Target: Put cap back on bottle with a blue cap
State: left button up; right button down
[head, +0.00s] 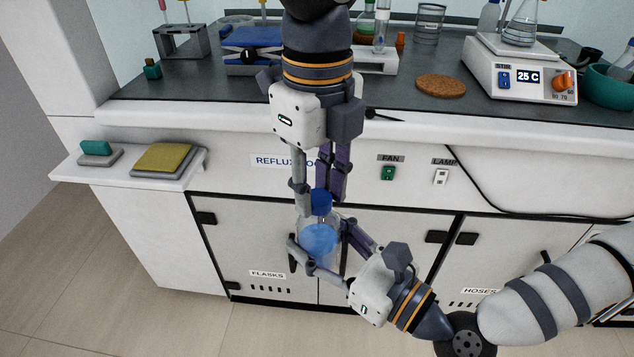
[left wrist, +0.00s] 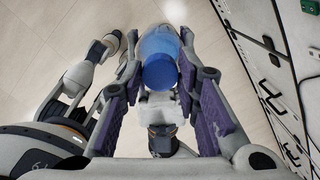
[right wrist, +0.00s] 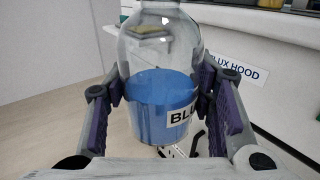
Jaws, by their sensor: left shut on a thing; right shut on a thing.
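A clear bottle (head: 321,240) with blue liquid is held upright in front of the hood's lower cabinets. My right gripper (head: 328,258) is shut around its body. The right wrist view shows the bottle (right wrist: 158,100) between the fingers, with a label reading "BLU" and its top cut off. My left gripper (head: 321,196) points down from above, shut on the blue cap (head: 321,203). In the left wrist view the cap (left wrist: 160,73) lies between the fingertips, in line with the bottle (left wrist: 160,42). I cannot tell whether the cap touches or sits on the neck.
The hood worktop (head: 230,95) behind carries a blue lab jack (head: 254,45), a cork ring (head: 441,85) and a hotplate (head: 520,75). A side shelf (head: 125,178) holds a yellow-topped pad (head: 164,157). The space around the bottle is open air above the floor (head: 120,300).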

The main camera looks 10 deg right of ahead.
pick_arm(q)
jog(key=m, duration=0.7)
jog(key=shift+d+m, duration=0.1)
jog(key=shift+m, duration=0.3)
jog(key=m, duration=1.2)
jog(key=shift+s+d+f, duration=0.15)
jog(key=shift+s+d, duration=0.05)
jog(key=shift+s, duration=0.05)
jog(key=shift+w+m, duration=0.15)
jog(key=shift+m, duration=0.45)
jog(key=shift+w+a, duration=0.1)
